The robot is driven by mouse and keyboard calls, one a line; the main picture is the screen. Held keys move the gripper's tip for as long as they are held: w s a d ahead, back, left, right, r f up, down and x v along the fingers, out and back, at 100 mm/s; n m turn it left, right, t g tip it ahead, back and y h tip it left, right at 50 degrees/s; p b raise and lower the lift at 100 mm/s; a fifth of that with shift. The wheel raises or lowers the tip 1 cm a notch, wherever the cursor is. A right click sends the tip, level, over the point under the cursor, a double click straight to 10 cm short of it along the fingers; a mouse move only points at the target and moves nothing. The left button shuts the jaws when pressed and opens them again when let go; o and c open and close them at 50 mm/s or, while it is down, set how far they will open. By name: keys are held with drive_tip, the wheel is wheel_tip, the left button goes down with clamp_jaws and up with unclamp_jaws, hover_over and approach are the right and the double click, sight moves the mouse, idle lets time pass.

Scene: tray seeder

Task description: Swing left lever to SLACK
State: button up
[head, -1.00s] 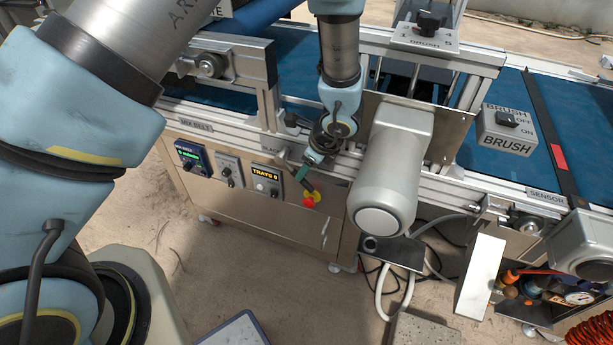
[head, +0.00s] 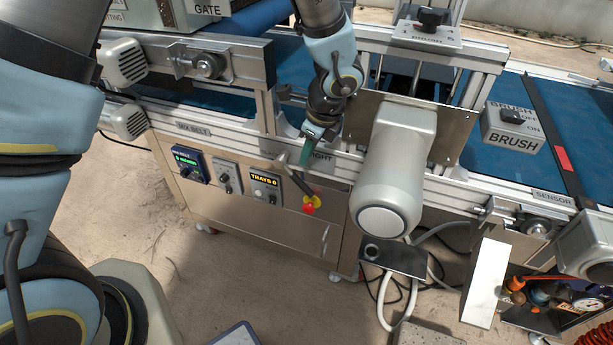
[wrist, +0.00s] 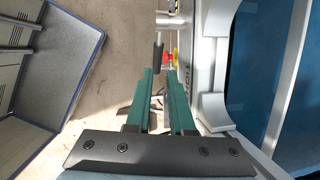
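The lever (head: 299,180) is on the front of the conveyor frame. It has a silver hub and a dark grip that slants down to the right. Its label plate (head: 321,157) is behind it; the end of TIGHT is readable and the SLACK side is covered. My gripper (head: 302,163) is just above the grip, with green fingers pointing down. In the wrist view my gripper (wrist: 160,72) is open. The dark grip (wrist: 158,52) shows ahead of the gap between the fingertips; I cannot tell if it touches them.
A red and yellow stop button (head: 310,203) is close to the grip's lower end. A large grey motor (head: 392,165) stands to the right. The TRAYS display panel (head: 265,187) is to the left. A blue-edged tray (wrist: 62,62) shows at left in the wrist view.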

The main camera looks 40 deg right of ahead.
drive_tip(key=s+r+g+h+b, duration=0.1)
drive_tip(key=s+r+g+b, duration=0.1)
drive_tip(key=b, duration=0.3)
drive_tip(key=shift+s+d+r+g+h, duration=0.1)
drive_tip(key=shift+s+r+g+h, duration=0.35)
drive_tip(key=shift+s, duration=0.1)
clamp_jaws()
hover_over(309, 189)
drive_tip(key=s, duration=0.1)
wheel_tip(309, 189, down, 11)
drive_tip(key=shift+w+a+f+p, duration=0.2)
drive_tip(key=shift+w+f+p, duration=0.2)
drive_tip(key=shift+f, duration=0.25)
drive_tip(key=shift+f+m+b, duration=0.15)
drive_tip(key=shift+m+b, duration=0.15)
